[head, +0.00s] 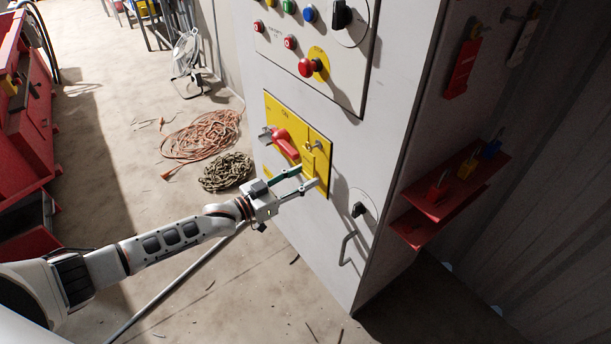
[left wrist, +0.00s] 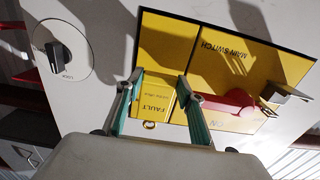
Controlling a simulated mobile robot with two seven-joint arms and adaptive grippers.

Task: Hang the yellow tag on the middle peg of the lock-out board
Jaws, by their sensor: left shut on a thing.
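The yellow tag (left wrist: 157,97), marked FAULT, sits between the fingers of my left gripper (left wrist: 160,84) in the left wrist view. In the head view my left gripper (head: 308,177) is shut on it, close in front of the yellow main switch panel (head: 272,108). The tag is hard to tell from the panel there. On the cabinet's right side, a red tag (head: 462,67) and a pale tag (head: 522,42) hang from pegs. A peg (head: 511,14) shows between them near the top edge; I see no tag on it. My right gripper is not in view.
The red switch handle (head: 285,142) juts out beside my left gripper. Below it are a black knob (head: 359,210) and a bent door handle (head: 345,247). A red shelf (head: 425,208) with small padlocks sticks out under the hanging tags. Coiled cables (head: 203,135) lie on the floor.

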